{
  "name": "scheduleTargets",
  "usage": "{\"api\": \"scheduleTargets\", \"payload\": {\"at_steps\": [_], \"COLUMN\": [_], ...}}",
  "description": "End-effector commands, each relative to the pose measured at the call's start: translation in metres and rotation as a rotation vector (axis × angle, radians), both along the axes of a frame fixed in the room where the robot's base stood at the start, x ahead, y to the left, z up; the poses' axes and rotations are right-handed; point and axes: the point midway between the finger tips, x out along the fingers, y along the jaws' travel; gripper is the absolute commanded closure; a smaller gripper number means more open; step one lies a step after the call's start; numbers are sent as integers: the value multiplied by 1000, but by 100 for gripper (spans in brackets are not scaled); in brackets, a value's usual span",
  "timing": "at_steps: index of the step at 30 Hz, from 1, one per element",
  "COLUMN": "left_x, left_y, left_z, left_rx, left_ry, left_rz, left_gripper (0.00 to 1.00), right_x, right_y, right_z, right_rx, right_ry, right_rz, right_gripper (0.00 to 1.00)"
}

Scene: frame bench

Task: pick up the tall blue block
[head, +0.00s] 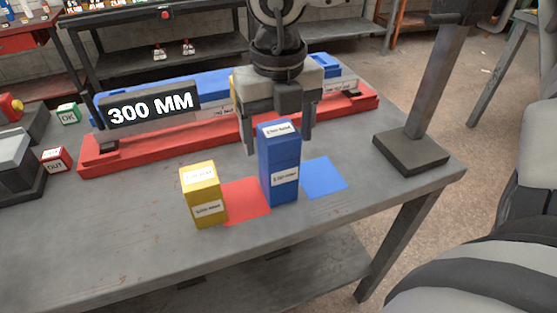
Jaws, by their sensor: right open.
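The tall blue block (279,170) stands upright on the grey bench, with white labels on its top and front. It stands between a red square (245,201) and a blue square (324,177) on the bench top. My right gripper (279,145) is open and points down, just behind and above the block's top. One finger shows on each side of the block. I cannot tell whether the fingers touch it. My left gripper is not in view.
A shorter yellow block (203,194) stands left of the blue one. A red rail (180,142) with a "300 MM" sign (152,107) lies behind. A post on a dark base (410,152) stands at the right. The bench front is clear.

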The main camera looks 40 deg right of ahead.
Motion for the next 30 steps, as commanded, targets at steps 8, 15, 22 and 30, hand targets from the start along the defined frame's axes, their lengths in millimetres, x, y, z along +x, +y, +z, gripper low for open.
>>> {"api": "scheduleTargets", "payload": {"at_steps": [8,15,22,30], "left_x": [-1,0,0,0], "left_y": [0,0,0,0], "left_z": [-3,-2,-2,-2], "left_rx": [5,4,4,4], "left_ry": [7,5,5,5], "left_rz": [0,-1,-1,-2], "left_gripper": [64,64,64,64], "right_x": [0,0,0,1], "right_y": [0,0,0,0], "right_z": [-16,-16,-16,-13], "right_rx": [3,2,2,2], "right_ry": [-3,-3,-3,-7], "right_rz": [-1,-1,-1,0], "right_gripper": [25,58,100,100]}}
